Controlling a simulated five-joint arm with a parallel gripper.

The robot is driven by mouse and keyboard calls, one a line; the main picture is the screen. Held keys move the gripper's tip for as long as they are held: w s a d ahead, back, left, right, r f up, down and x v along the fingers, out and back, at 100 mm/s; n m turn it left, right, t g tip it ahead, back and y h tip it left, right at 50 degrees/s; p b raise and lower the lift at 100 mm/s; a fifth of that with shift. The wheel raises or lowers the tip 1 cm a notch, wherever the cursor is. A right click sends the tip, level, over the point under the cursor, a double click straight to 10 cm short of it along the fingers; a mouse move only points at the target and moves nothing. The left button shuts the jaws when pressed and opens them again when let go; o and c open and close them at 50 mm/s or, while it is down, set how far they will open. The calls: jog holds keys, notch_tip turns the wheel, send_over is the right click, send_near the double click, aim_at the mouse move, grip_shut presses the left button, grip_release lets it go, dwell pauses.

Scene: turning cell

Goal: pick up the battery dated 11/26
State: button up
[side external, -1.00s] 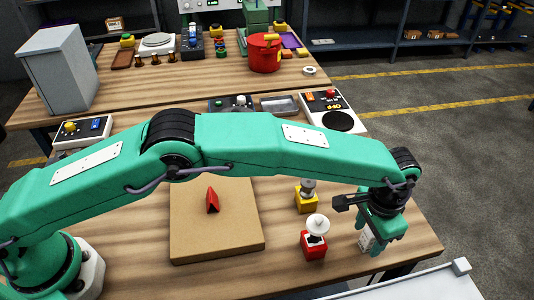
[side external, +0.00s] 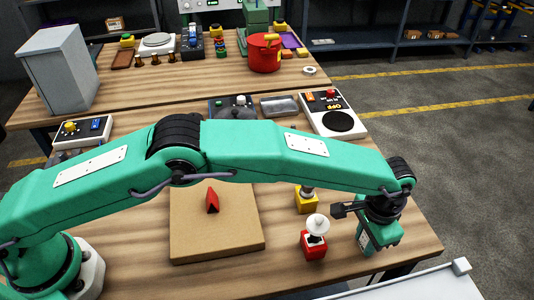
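My gripper (side external: 372,246) points down at the right front of the wooden table, right of the red block with a white mushroom-shaped top (side external: 316,240). Its teal fingers are low, near the table top. A small sliver of something pale shows at the fingers, too small to identify. The fingers and wrist hide most of the space between them, so I cannot tell whether they are closed on anything. No date 11/26 is readable anywhere in the view.
A yellow block with a grey knob (side external: 306,202) stands behind the red block. A brown board (side external: 217,240) with a red wedge (side external: 212,202) lies left. A panel with a black disc (side external: 332,115) and a metal tray (side external: 279,106) are farther back. The table's right edge is close to my gripper.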

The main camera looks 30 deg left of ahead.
jog(key=shift+r, duration=0.1)
jog(key=shift+c, duration=0.2)
jog(key=shift+r, duration=0.7)
notch_tip(320, 180, up, 3)
jog(key=shift+s+f, duration=0.1)
jog(key=s+d+r, duration=0.2)
jog(key=s+r, duration=0.4)
jog(key=s, duration=0.5)
jog(key=shift+r, duration=0.35)
jog(key=shift+s+d, duration=0.1)
